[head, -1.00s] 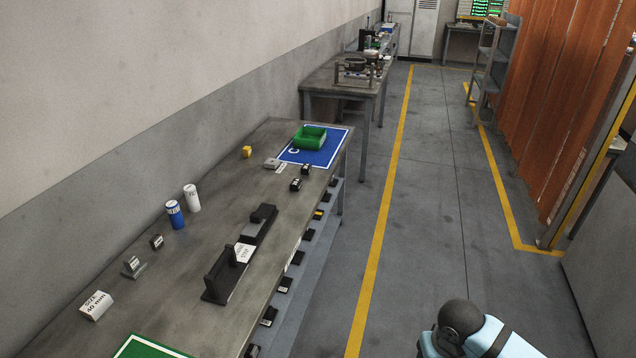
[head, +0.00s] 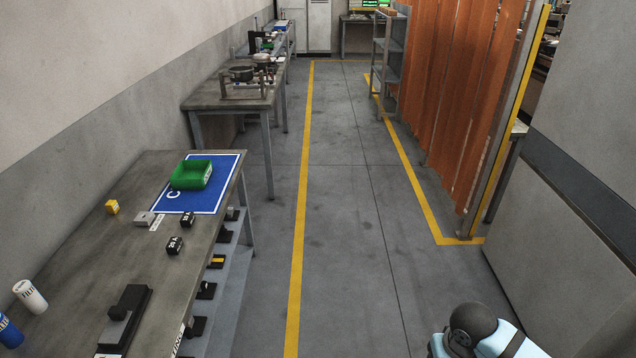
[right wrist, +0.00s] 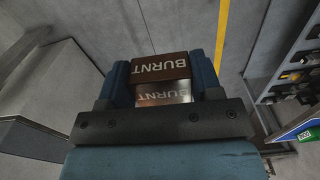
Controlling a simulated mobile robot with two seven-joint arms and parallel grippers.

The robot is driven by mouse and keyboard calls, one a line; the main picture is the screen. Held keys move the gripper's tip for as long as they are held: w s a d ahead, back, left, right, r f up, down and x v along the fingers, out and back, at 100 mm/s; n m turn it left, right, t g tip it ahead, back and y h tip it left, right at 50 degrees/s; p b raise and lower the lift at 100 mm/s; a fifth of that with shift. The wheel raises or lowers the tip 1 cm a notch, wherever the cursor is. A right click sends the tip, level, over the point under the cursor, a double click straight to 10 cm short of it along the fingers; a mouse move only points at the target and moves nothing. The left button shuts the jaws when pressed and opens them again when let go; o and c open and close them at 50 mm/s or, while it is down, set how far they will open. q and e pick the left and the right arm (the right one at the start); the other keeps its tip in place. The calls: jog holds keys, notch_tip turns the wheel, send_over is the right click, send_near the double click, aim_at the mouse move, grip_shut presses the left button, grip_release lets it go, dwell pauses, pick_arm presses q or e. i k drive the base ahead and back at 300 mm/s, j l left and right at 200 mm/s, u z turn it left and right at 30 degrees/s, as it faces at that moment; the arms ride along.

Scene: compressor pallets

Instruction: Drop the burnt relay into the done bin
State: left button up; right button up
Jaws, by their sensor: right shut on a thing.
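The burnt relay (right wrist: 162,68) is a small brown block with a metallic lower part and white lettering "BURNT". In the right wrist view it sits between the blue fingers of my right gripper (right wrist: 162,82), which is shut on it. The relay is held clear above the floor. In the head view, only part of my right arm shows at the lower right, and neither gripper is seen. A green open bin (head: 191,174) stands on a blue mat (head: 214,196) at the bench's far end.
The bench (head: 150,253) also bears a yellow block (head: 112,207), small dark blocks (head: 175,245), a white can (head: 30,297) and a black fixture (head: 125,318). A grey shelf (head: 390,62) and orange strip curtain (head: 455,105) stand right. The marked aisle floor (head: 345,200) is clear.

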aim_at(192, 174)
jog(key=i, duration=0.7)
jog(key=i+l+u, duration=0.1)
jog(key=i, duration=0.6)
jog(key=i+l+u, duration=0.1)
jog(key=i+u, duration=0.25)
jog(key=i+l+u, duration=0.1)
jog(key=u, duration=0.25)
jog(key=i+l+u, duration=0.25)
jog(key=u, duration=0.15)
jog(key=i+l+u, duration=0.2)
jog(key=u, duration=0.3)
jog(key=i+l+u, duration=0.15)
jog(key=l+u, duration=0.3)
jog(key=i+l+u, duration=0.1)
jog(key=l+u, duration=0.25)
jog(key=u, duration=0.15)
jog(key=l+u, duration=0.7)
jog(key=l, duration=0.15)
jog(key=k+l+u, duration=0.2)
jog(key=l, duration=0.15)
jog(key=i, duration=0.1)
